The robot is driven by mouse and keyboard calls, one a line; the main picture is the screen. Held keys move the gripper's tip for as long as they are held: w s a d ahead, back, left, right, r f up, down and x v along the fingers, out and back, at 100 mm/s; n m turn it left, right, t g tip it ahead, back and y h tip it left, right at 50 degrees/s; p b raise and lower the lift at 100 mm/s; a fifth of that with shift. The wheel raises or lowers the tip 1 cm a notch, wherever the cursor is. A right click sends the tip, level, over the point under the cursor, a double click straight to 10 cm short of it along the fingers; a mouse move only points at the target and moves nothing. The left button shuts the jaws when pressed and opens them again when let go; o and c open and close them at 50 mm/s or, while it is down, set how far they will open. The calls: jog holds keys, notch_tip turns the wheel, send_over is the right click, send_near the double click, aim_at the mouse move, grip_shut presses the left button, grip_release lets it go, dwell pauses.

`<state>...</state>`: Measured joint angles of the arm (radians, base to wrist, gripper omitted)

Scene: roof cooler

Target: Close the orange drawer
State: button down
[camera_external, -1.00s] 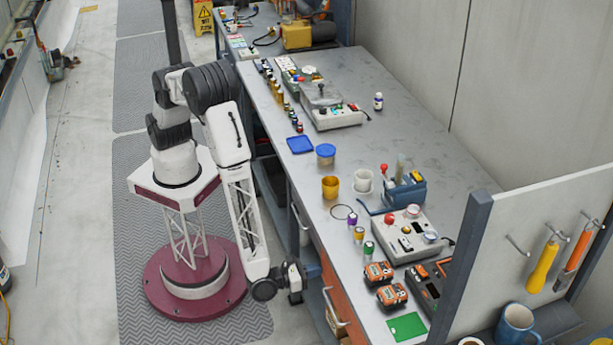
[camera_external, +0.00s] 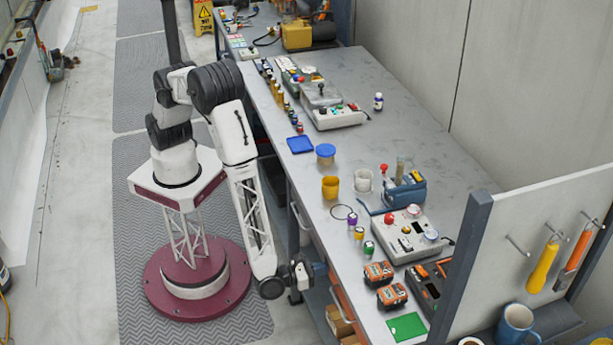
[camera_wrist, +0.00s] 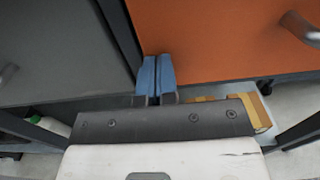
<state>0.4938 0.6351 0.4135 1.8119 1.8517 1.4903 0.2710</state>
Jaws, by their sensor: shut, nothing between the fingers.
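The orange drawer (camera_external: 350,307) is under the front edge of the workbench, near its lower end in the external view. Only a narrow strip of its front and its pale handle show there. In the wrist view, the orange drawer front (camera_wrist: 215,40) fills the upper right, with its metal handle (camera_wrist: 300,28) at the far right. My gripper (camera_external: 318,268) is at the drawer's near-left end, below the bench edge. Its blue fingers (camera_wrist: 157,72) are shut and empty, overlapping the lower left edge of the drawer front. Whether they touch it is not clear.
A grey drawer front (camera_wrist: 60,45) and a dark post (camera_wrist: 122,40) lie left of the orange front. Cardboard boxes (camera_external: 340,322) stand on the shelf below. The workbench top (camera_external: 400,110) holds tools and cups.

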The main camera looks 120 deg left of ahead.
jog(key=v, duration=1.4)
jog(key=shift+a+r, duration=0.1)
dwell(0.4)
jog(key=s+a+r+n+g, duration=0.3)
jog(key=a+r+n+g, duration=0.15)
jog(key=a+r, duration=0.35)
jog(key=s+a+r+n+g+h, duration=0.1)
jog(key=s+a+r+n+g, duration=0.35)
jog(key=a+r, duration=0.35)
jog(key=s+a+r+n+g, duration=0.3)
jog(key=a+r+n, duration=0.2)
jog(key=a+r, duration=0.3)
jog(key=s+a+r+n+h, duration=0.2)
jog(key=s+r+n+h, duration=0.2)
jog(key=s, duration=0.5)
jog(key=s+a+r+n+t+h, duration=0.1)
jog(key=s+a+r+n+h, duration=0.2)
jog(key=s+r, duration=0.3)
jog(key=s+a+r+n+h, duration=0.2)
jog(key=s+r+n+h, duration=0.3)
jog(key=s, duration=0.7)
jog(key=shift+s+a+r+n+t, duration=0.3)
jog(key=shift+a+r+n+t, duration=0.1)
jog(key=shift+r, duration=0.2)
